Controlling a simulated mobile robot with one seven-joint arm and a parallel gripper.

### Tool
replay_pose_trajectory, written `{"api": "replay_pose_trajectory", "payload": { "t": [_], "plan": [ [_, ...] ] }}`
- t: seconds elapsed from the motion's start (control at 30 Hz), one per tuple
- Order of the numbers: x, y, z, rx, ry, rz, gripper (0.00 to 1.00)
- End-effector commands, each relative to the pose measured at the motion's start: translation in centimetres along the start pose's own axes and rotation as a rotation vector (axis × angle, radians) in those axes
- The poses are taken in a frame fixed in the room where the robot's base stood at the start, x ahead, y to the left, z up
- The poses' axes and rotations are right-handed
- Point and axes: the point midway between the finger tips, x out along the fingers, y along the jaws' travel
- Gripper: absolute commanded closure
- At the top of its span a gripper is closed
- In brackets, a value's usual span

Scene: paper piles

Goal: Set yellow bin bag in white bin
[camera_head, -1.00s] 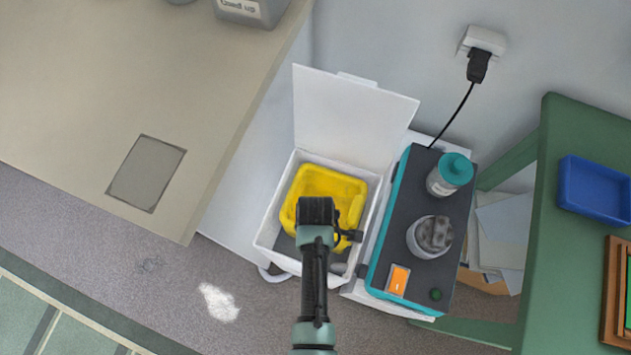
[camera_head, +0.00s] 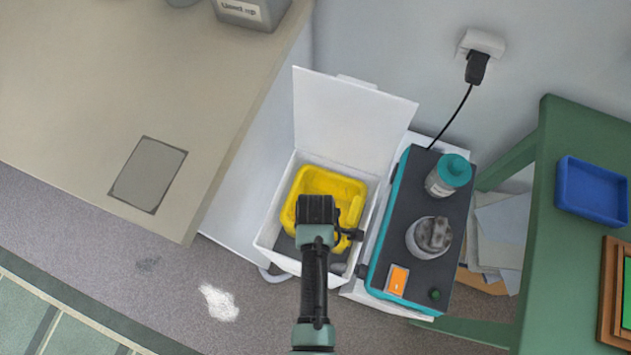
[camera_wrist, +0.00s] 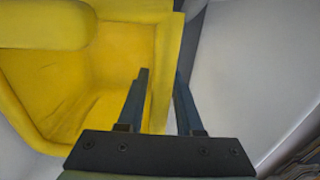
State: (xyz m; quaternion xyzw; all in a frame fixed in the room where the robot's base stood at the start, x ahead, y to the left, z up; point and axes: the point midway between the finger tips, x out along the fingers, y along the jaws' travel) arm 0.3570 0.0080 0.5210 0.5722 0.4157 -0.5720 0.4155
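The yellow bin bag (camera_head: 327,182) sits inside the white bin (camera_head: 268,225), its mouth open upward. The bin's lid (camera_head: 350,118) stands open behind it. My gripper (camera_head: 318,238) is over the front part of the bag and hides some of it. In the wrist view, the two dark fingers (camera_wrist: 160,78) point down on either side of the yellow bag's wall (camera_wrist: 165,60). The fingers stand apart, with a grey gap beside the right one. The fingertips' contact with the bag is not clear.
A teal and black machine (camera_head: 400,250) with a bottle (camera_head: 449,175) and a grey-topped container (camera_head: 429,236) stands close right of the bin. A beige table (camera_head: 90,90) is at left, a green table (camera_head: 575,255) with a blue tray (camera_head: 592,190) at right.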

Motion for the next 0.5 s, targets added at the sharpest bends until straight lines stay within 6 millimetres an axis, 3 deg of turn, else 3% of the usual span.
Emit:
{"api": "replay_pose_trajectory", "payload": {
  "t": [0.03,0.3,0.5],
  "plan": [
    [-1.5,0.0,0.0,0.000,0.001,0.002,0.65],
    [-7.3,0.0,0.0,0.000,0.001,0.002,0.65],
    [-9.9,0.0,0.0,0.000,0.000,0.001,0.65]
  ]
}}
